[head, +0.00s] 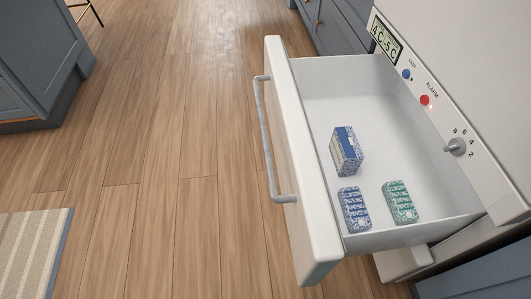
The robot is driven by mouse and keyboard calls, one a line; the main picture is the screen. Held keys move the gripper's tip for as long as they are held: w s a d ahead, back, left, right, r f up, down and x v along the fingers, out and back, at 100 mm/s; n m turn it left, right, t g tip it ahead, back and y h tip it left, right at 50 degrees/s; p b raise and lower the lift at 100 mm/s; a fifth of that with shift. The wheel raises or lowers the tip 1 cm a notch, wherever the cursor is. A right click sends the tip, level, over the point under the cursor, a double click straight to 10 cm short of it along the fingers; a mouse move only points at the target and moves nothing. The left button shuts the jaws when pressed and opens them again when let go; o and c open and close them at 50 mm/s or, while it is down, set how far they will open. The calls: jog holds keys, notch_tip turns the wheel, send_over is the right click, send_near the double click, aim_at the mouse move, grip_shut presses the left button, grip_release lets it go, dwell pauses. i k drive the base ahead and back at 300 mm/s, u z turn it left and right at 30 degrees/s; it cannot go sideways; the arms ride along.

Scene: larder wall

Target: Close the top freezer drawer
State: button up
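The top freezer drawer (303,159) is pulled out, white, with a grey bar handle (265,135) on its front face at left. Inside lie a blue-and-white box (346,150), a blue-patterned packet (355,209) and a green-patterned packet (399,202). The drawer juts left from the white freezer body (470,75). The freezer's panel carries a display (385,39), a blue button (407,74), a red button (425,100) and a dial (456,146). My gripper is not in view.
A blue-grey cabinet (35,60) stands at upper left, with a striped rug (32,250) at lower left. More blue-grey cabinets (343,22) stand beyond the drawer. The wooden floor (170,150) left of the drawer is clear. A white ledge (403,262) shows below the drawer.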

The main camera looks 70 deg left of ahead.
aim_at(305, 98)
jog(key=u, duration=2.05)
jog(key=k, duration=0.3)
jog(key=u, duration=1)
